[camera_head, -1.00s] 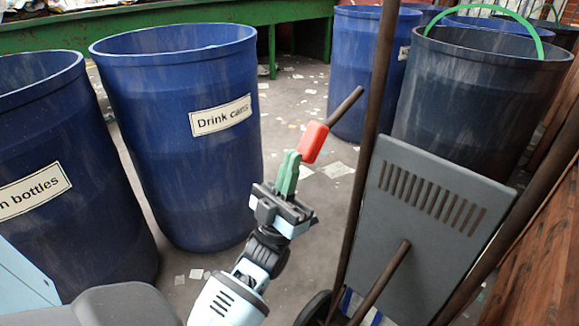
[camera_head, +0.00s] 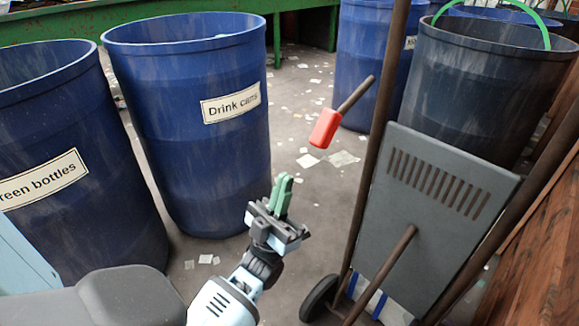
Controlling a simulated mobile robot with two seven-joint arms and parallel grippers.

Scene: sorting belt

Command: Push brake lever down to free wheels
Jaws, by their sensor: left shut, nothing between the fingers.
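The brake lever is a dark rod with a red grip (camera_head: 325,128), to the left of the trolley's brown upright. It slants, with the red grip at its lower left end. My left gripper (camera_head: 282,190) has green fingers that are shut with nothing between them. In the picture it sits below and left of the red grip, with a visible gap between them. The trolley has a grey slotted panel (camera_head: 432,215) and a dark wheel (camera_head: 319,298) low on its left. My right gripper is not in view.
Blue barrels stand at the left, one labelled "Drink cans" (camera_head: 190,150) and one "Green bottles" (camera_head: 75,215). A dark barrel with a green handle (camera_head: 480,100) stands behind the trolley. A wooden wall (camera_head: 530,260) is at the right. Paper scraps litter the floor.

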